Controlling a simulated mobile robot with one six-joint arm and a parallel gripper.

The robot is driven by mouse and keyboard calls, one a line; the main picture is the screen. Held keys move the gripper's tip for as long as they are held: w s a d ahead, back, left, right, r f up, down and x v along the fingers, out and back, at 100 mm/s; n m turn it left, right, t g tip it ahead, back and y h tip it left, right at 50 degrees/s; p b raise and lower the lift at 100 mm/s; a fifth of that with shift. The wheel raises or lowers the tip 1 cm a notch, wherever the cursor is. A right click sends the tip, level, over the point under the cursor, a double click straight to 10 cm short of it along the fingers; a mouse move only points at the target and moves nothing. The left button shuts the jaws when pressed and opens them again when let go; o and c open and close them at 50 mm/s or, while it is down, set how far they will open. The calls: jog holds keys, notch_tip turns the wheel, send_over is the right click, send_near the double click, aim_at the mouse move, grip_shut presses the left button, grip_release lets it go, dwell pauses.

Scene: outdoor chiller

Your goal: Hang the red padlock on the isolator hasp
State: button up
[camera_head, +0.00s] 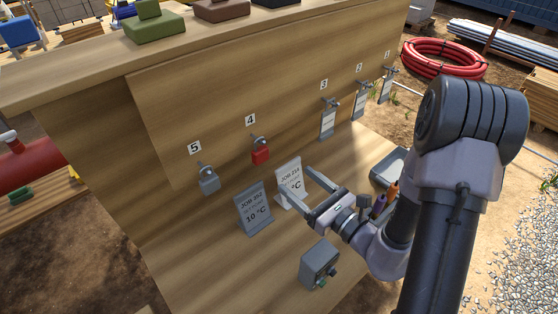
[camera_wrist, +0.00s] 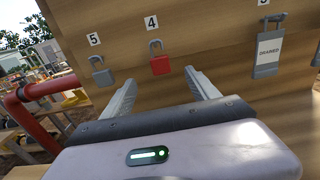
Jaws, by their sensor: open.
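The red padlock (camera_head: 260,155) hangs by its shackle on the wooden board under the label 4. It also shows in the wrist view (camera_wrist: 160,66), just beyond and between my fingertips. My gripper (camera_head: 297,180) is open and empty, its two fingers (camera_wrist: 162,82) pointing at the board. It is apart from the padlock, below and to the right of it in the head view. I cannot make out the isolator hasp for sure in either view.
A grey padlock (camera_head: 209,180) hangs under label 5. Tagged items hang under label 3 (camera_head: 328,123) and labels 2 and 1. Two job cards (camera_head: 253,211) (camera_head: 289,184) stand on the shelf near my gripper. A grey box (camera_head: 319,262) with buttons sits in front.

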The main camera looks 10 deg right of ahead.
aim_at(263, 153)
jog(key=x, duration=1.6)
jog(key=shift+s+a, duration=0.1)
jog(key=shift+s, duration=0.05)
jog(key=shift+c, duration=0.4)
grip_shut()
